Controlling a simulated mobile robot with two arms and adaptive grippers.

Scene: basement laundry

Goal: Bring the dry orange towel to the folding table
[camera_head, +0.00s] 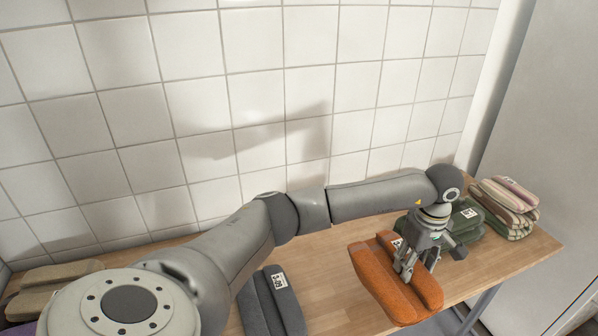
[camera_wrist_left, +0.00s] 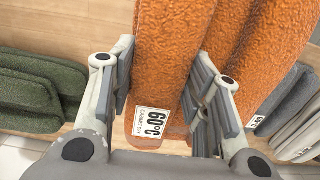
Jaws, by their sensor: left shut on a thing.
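The orange towel (camera_head: 395,287) is a folded bundle at the front edge of the wooden folding table (camera_head: 330,262), right of the middle in the head view. My left gripper (camera_head: 405,272) points down at it and is shut on one of its folds. In the left wrist view the orange towel (camera_wrist_left: 172,62) runs between the two fingers of the left gripper (camera_wrist_left: 160,105). A white tag reading 60°C (camera_wrist_left: 150,122) hangs on it. I cannot tell whether the towel touches the table. My right gripper is not in view.
A dark grey towel (camera_head: 271,303) lies left of the orange one. Dark green towels (camera_head: 468,222) and a striped stack (camera_head: 508,207) lie at the right. Beige folded towels (camera_head: 50,277) lie at the far left. A tiled wall closes the back. Bare tabletop shows between the towels.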

